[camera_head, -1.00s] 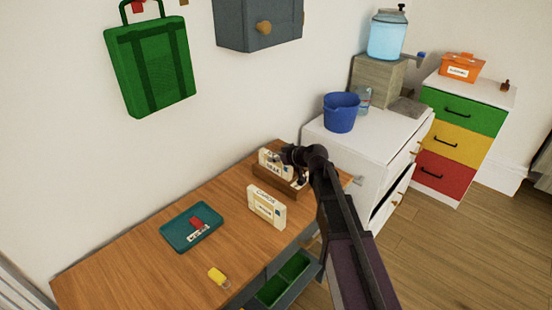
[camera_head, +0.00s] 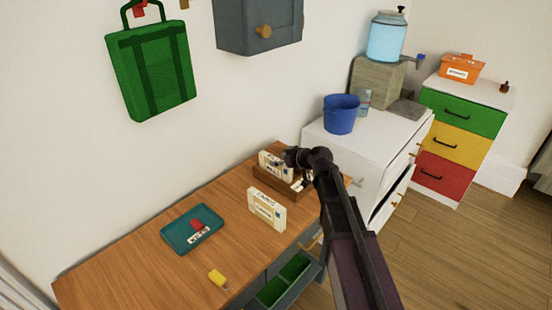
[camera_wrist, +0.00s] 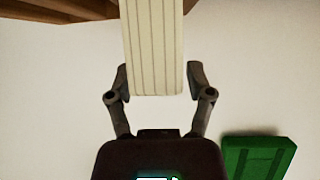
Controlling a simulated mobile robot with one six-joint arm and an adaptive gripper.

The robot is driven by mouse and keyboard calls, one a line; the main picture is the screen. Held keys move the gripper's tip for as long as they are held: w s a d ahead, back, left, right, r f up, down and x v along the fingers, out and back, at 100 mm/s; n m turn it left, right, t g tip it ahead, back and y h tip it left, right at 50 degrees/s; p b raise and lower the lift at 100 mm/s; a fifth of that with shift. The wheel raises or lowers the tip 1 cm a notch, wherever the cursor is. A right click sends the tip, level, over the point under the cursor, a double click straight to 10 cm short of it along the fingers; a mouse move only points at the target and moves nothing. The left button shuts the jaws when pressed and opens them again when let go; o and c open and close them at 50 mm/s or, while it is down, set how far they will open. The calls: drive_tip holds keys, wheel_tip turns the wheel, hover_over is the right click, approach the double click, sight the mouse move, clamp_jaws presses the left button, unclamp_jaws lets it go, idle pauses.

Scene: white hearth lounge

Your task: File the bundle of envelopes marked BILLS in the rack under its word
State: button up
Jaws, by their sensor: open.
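A cream bundle of envelopes with a dark-lettered label, which seems to read BILLS (camera_head: 273,168), stands upright in the brown wooden rack (camera_head: 283,187) at the far end of the table. My gripper (camera_wrist: 160,79) is open, its fingers on either side of the cream bundle (camera_wrist: 153,45) in the wrist view. The left finger is very near the bundle, and a small gap shows at the right finger. Part of the rack (camera_wrist: 50,8) shows at the top left there. My arm hides the rack's right end, and its words are too small to read.
Another cream labelled bundle (camera_head: 266,208) stands on the wooden table (camera_head: 130,270) in front of the rack. A teal tray (camera_head: 180,240) with a red item and a yellow tag (camera_head: 218,279) lie nearer. A white cabinet (camera_head: 325,140) with a blue bucket (camera_head: 341,115) stands beyond.

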drive_tip(key=p+v, duration=0.4)
drive_tip(key=v, duration=0.6)
idle(0.4)
drive_tip(key=s+d+f+m+g+h, duration=0.3)
drive_tip(key=s+d+f+m+h, duration=0.1)
drive_tip(key=s+d, duration=0.3)
drive_tip(key=s+d+f+m+g+h, duration=0.4)
drive_tip(key=s+d+f+m+h, duration=0.1)
drive_tip(key=s, duration=0.7)
drive_tip(key=d+m, duration=0.1)
drive_tip(key=d, duration=0.1)
drive_tip(key=shift+s+d+f+g+h, duration=0.3)
drive_tip(key=shift+d, duration=0.1)
wheel_tip(320, 180, up, 5)
drive_tip(key=p, duration=0.5)
drive_tip(key=shift+f, duration=0.1)
